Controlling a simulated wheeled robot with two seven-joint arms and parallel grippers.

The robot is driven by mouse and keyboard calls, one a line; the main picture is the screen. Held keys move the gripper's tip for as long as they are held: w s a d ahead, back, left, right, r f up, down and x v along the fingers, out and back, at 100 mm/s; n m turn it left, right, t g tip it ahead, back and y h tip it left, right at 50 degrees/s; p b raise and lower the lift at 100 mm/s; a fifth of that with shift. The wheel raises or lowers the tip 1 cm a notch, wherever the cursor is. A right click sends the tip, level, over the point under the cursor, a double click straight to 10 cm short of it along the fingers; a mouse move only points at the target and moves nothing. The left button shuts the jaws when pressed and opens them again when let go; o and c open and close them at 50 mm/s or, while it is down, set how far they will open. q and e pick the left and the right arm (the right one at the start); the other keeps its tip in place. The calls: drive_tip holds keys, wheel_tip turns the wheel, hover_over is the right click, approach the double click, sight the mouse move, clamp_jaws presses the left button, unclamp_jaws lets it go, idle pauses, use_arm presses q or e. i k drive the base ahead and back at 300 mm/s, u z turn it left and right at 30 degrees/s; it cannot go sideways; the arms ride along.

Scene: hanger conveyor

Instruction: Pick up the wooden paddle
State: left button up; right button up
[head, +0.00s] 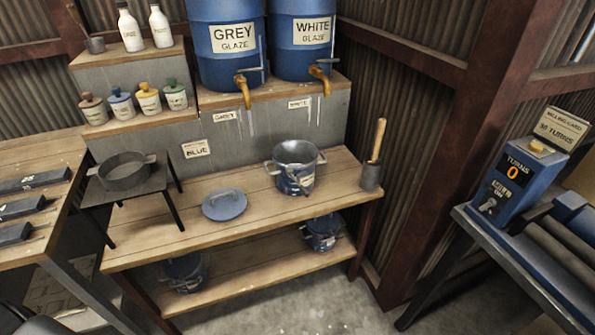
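A wooden paddle (377,140) stands nearly upright in a dark grey cup (370,178) at the right end of the wooden bench. Its handle points up and its lower end is hidden inside the cup. Neither of my grippers shows in the head view, so nothing is seen near the paddle.
A two-handled pot (296,167) stands left of the cup, with a blue lid (224,204) farther left. A dark pan (127,171) sits on a stand at the left. Blue glaze barrels (226,60) stand behind. A blue turns counter (515,180) is at the right.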

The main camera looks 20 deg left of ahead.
sight(374, 161)
drive_tip(key=z, duration=0.15)
drive_tip(key=k, duration=0.45)
drive_tip(key=u, duration=1.2)
drive_tip(key=i, duration=1.25)
drive_tip(key=z, duration=0.35)
